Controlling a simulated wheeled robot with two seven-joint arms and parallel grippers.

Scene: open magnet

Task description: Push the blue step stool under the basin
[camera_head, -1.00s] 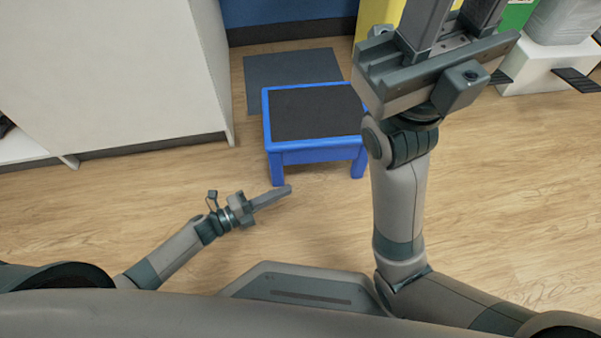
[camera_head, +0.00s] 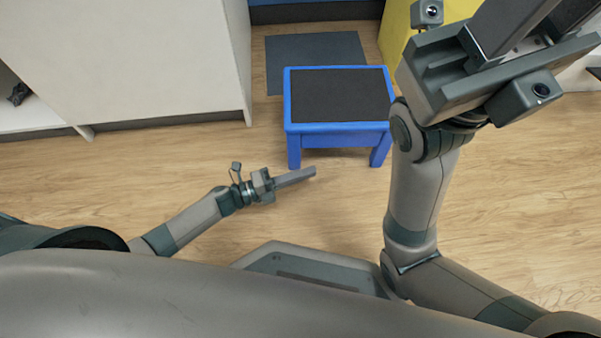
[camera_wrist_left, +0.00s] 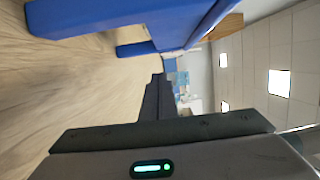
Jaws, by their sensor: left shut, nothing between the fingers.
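The blue step stool (camera_head: 338,128) with a dark top stands upright on the wood floor, ahead of me in the head view. Its blue side and legs also show at the top of the left wrist view (camera_wrist_left: 165,22). My left gripper (camera_head: 313,171) is shut and empty, low in front of the stool's near side by the near left leg. Whether it touches the stool I cannot tell. Its fingers show in the left wrist view (camera_wrist_left: 157,97). My right gripper (camera_head: 535,22) is raised at upper right, fingers apart, tips cut off. I cannot make out a basin.
A grey mat (camera_head: 283,55) lies behind the stool, before a dark blue panel (camera_head: 310,12). A white cabinet (camera_head: 130,60) stands at the left and a yellow piece (camera_head: 396,30) at the right. Bare floor (camera_head: 120,165) lies at the near left.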

